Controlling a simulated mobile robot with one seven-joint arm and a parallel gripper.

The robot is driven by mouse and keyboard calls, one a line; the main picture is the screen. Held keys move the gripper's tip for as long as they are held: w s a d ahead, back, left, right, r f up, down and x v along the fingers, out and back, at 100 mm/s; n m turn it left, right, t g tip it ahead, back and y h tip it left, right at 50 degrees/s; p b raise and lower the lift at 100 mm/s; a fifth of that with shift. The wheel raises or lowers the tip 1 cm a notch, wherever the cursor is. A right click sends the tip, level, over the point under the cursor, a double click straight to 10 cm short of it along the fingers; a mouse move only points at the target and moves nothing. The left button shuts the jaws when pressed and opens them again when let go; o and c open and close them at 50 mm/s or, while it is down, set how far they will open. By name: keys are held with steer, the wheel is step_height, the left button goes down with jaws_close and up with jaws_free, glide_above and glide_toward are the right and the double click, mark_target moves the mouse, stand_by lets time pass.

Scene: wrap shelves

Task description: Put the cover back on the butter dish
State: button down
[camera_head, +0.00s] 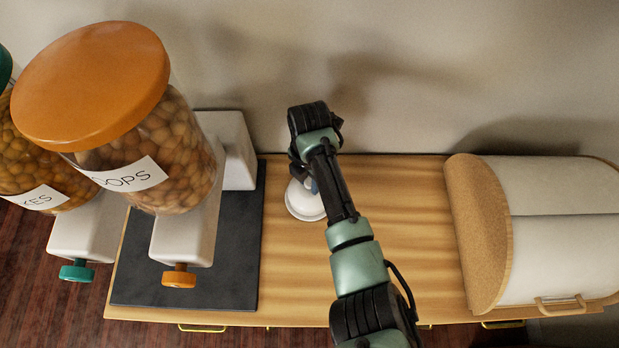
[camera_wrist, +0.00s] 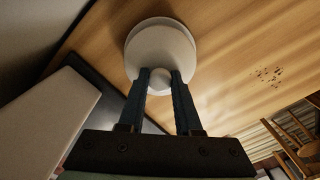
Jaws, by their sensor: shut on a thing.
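My gripper (camera_wrist: 160,77) is shut on the round knob of the white butter dish cover (camera_wrist: 160,52), with one finger on each side in the wrist view. A white rim, which looks like the butter dish (camera_wrist: 152,23), shows past the cover's edge. In the head view the white round dish (camera_head: 306,212) is on the wooden counter, just below my wrist. My arm hides its upper right part. I cannot tell whether the cover rests on the dish or hangs just above it.
Left of the dish is a dark slab (camera_head: 235,250) under large dispensers, one with an orange lid (camera_head: 95,80). A bread box (camera_head: 555,230) with a cork-like side stands at the right. A wall runs behind.

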steer(key=shift+f, duration=0.3)
stand_by(1.0)
steer(key=shift+c, duration=0.2)
jaws_free()
stand_by(0.4)
steer(key=shift+r+p, duration=3.3)
steer(key=shift+r, duration=0.25)
steer(key=shift+c, duration=0.3)
jaws_close()
